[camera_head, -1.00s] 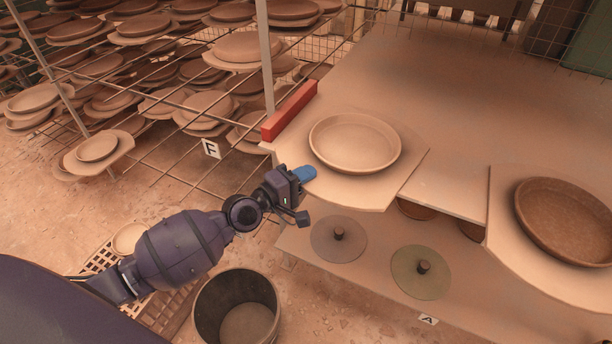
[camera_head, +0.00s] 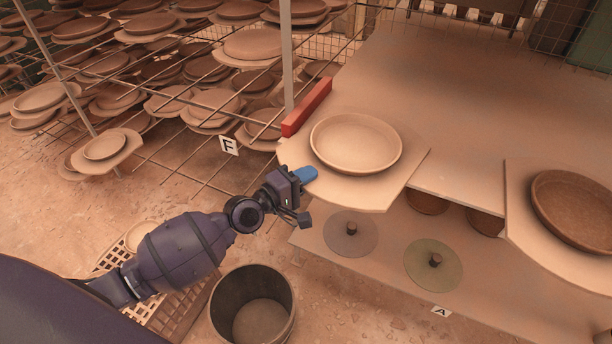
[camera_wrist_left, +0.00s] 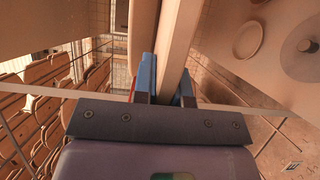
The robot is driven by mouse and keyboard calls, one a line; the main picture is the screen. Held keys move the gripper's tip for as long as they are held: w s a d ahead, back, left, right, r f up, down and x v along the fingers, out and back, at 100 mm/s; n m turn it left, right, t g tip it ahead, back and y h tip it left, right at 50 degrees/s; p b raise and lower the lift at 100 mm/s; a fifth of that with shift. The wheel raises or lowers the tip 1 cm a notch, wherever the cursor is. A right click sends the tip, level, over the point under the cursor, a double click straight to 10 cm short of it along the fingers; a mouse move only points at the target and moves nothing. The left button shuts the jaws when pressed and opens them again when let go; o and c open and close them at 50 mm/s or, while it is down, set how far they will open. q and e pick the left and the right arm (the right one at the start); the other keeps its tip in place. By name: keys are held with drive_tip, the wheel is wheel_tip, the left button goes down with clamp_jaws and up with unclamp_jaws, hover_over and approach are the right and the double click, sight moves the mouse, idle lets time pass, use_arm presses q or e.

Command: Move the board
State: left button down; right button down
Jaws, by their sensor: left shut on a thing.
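The board (camera_head: 340,193) is a flat pale piece with clipped corners, on the left end of the table. A round pale dish (camera_head: 356,143) sits on it. My left gripper (camera_head: 306,175) is at the board's near left edge, with a blue fingertip on top of it. In the left wrist view the board (camera_wrist_left: 181,40) shows edge-on between the fingers of my left gripper (camera_wrist_left: 168,84). The gripper is shut on the board. The lower finger is mostly hidden in the head view. My right gripper is not in view.
A red block (camera_head: 307,106) lies beside the board at the table's left edge. A wire rack (camera_head: 195,120) full of dishes on boards stands left. Another board (camera_head: 520,215) with a brown dish (camera_head: 578,208) is right. A bucket (camera_head: 253,305) stands on the floor.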

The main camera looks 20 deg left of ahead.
use_arm(q)
drive_tip(key=shift+a, duration=0.25)
drive_tip(key=c, duration=1.2)
unclamp_jaws()
drive_tip(key=shift+a, duration=0.15)
drive_tip(key=shift+o, duration=0.5)
drive_tip(key=b+v, duration=0.1)
drive_tip(key=v, duration=0.9)
drive_tip(key=shift+s, duration=0.35)
